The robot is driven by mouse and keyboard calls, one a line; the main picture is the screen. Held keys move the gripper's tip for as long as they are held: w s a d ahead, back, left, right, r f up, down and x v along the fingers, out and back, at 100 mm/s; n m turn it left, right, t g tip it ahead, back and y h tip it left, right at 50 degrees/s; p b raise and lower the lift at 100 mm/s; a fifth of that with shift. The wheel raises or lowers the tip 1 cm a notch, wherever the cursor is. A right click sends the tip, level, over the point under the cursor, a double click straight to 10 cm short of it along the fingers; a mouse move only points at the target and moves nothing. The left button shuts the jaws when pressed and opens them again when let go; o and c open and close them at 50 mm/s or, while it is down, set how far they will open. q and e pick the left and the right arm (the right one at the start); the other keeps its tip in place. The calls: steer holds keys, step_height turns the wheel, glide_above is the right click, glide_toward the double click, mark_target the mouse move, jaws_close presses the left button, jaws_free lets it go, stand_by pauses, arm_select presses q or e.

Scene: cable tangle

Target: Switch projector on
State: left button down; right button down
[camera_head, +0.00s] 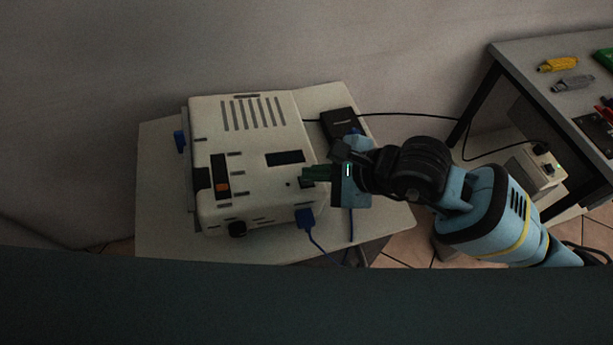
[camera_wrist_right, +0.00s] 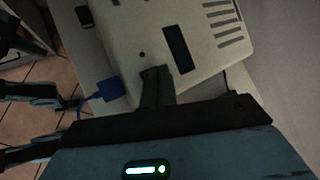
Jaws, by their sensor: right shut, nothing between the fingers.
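The projector (camera_head: 245,150) is a cream box with vent slots, a dark display window (camera_head: 285,158) and a small dark round button (camera_head: 289,184) near its right edge. The display shows no lit figures. My right gripper (camera_head: 304,173) is shut and empty, its green fingers over the projector's right edge, close to the button and window. In the right wrist view the shut fingertips (camera_wrist_right: 155,72) lie just below the button (camera_wrist_right: 142,54) and beside the window (camera_wrist_right: 178,47). I cannot tell whether they touch the casing. My left gripper is out of view.
A blue plug (camera_head: 304,218) with a cable sits at the projector's front side. A black adapter (camera_head: 338,123) lies behind my gripper, its cable running to a power box (camera_head: 538,168). A workbench (camera_head: 535,90) with connectors stands right. The small table's (camera_head: 160,200) left part is bare.

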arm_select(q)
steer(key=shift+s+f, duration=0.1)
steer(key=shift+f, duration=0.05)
arm_select(e)
steer(key=shift+f, duration=0.3)
steer(key=shift+r, duration=0.1)
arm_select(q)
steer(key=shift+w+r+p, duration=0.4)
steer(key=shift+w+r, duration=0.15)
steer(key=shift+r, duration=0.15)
arm_select(e)
steer(key=shift+d+r, duration=0.1)
steer(key=shift+r, duration=0.6)
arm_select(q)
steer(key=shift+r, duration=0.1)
arm_select(e)
steer(key=shift+r, duration=0.1)
